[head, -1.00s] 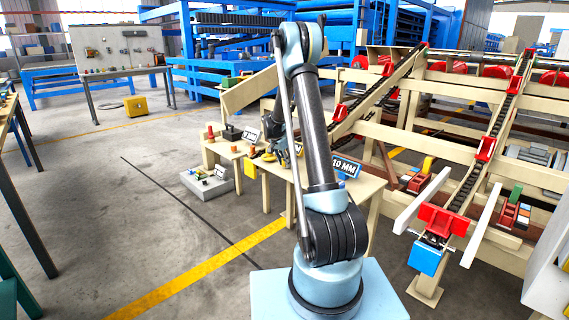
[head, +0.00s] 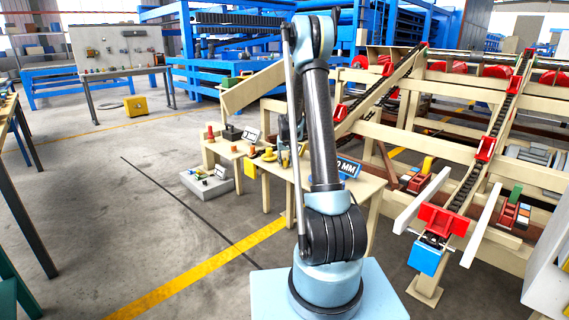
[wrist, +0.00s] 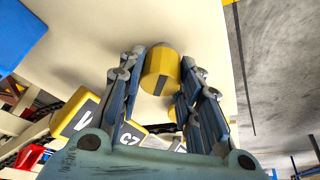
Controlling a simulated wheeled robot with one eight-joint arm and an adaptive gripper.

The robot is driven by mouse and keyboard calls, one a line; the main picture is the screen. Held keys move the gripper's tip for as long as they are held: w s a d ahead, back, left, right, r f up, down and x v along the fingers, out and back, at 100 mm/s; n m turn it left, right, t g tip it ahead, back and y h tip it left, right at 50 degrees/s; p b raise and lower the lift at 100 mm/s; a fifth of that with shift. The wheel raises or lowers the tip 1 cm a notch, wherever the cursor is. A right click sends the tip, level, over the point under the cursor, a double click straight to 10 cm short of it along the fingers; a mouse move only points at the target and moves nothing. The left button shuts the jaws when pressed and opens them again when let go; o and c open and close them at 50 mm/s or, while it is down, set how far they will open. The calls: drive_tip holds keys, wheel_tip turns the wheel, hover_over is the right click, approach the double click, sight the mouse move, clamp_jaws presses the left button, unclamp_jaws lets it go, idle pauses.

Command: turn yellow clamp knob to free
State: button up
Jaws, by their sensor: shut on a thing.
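The yellow clamp knob (wrist: 160,70) shows in the wrist view as a short yellow cylinder with a dark stripe on its side. It stands between the fingertips of my gripper (wrist: 164,62). My gripper is shut on it, with one finger on each side. The surface behind the knob is pale cream. In the head view my gripper is over the cream table (head: 362,190), mostly hidden behind my arm, so its hold on the knob cannot be seen there.
Yellow labelled blocks (wrist: 76,113) lie near the left finger in the wrist view. An orange piece (head: 253,152) sits farther left. Open floor (head: 150,210) lies left of the table.

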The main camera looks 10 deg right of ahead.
drive_tip(key=n+y, duration=0.1)
drive_tip(key=n, duration=0.2)
drive_tip(key=shift+n, duration=0.3)
drive_tip(key=shift+n+g+y, duration=0.5)
drive_tip(key=shift+n+y, duration=0.4)
drive_tip(key=shift+n, duration=1.1)
drive_tip(key=o, duration=1)
drive_tip(key=shift+o, duration=0.2)
drive_tip(key=shift+r, duration=0.1)
drive_tip(key=v, duration=1.1)
drive_tip(key=shift+r, duration=0.25)
drive_tip(key=shift+s+d, duration=0.15)
